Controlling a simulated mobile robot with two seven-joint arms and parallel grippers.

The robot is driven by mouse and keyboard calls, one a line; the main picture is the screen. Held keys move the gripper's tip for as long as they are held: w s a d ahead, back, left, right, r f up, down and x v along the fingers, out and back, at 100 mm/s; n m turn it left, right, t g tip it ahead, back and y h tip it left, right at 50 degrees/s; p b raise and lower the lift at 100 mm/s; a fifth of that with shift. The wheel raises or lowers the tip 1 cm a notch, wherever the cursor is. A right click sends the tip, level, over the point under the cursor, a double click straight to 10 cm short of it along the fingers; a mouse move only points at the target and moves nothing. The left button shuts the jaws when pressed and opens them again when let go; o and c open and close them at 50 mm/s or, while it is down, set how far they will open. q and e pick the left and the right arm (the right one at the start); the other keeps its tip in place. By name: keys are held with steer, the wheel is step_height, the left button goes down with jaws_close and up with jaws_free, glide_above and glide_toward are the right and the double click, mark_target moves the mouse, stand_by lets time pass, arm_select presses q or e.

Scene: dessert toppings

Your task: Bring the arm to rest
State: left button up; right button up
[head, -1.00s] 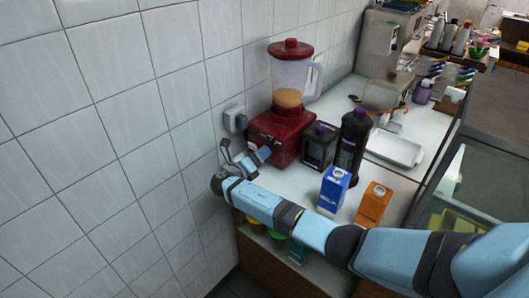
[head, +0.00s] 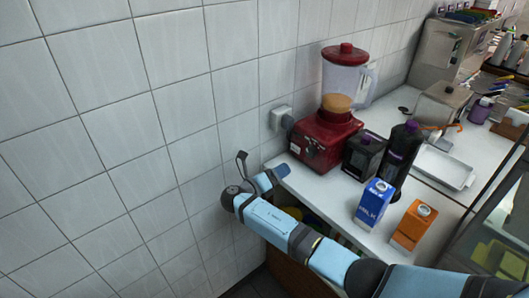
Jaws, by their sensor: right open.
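My right arm (head: 335,262) comes in from the lower right. Its gripper (head: 262,166) is open and empty, beside the tiled wall at the counter's left end. It is left of the red blender (head: 325,142) and apart from it. The blender has a clear jug with a tan mixture in it and a red lid. My left gripper is not in view.
A black container (head: 363,156), a dark bottle (head: 399,153), a blue milk carton (head: 374,203) and an orange carton (head: 413,226) stand on the white counter (head: 317,190). A white tray (head: 445,167) lies farther right.

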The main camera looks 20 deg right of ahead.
steer(key=s+a+f+m+y+p, duration=0.2)
steer(key=s+f+m+y, duration=0.4)
steer(key=s+f, duration=0.25)
steer(key=s+a+f+m+y+p, duration=0.25)
steer(key=s+f+m+y, duration=0.25)
steer(key=s+f+y, duration=0.4)
steer(key=s+r+m+t+y+p, duration=0.2)
steer(key=s+r+m, duration=0.3)
steer(key=s+m, duration=0.4)
steer(key=s+r+m+t+y+p, duration=0.1)
steer(key=s+r+m+y+p, duration=0.1)
steer(key=s+r+m, duration=0.4)
steer(key=s+m, duration=0.3)
steer(key=s, duration=0.1)
steer(key=shift+d+r+t+y, duration=0.2)
steer(key=shift+t+y, duration=0.1)
steer(key=shift+t, duration=0.1)
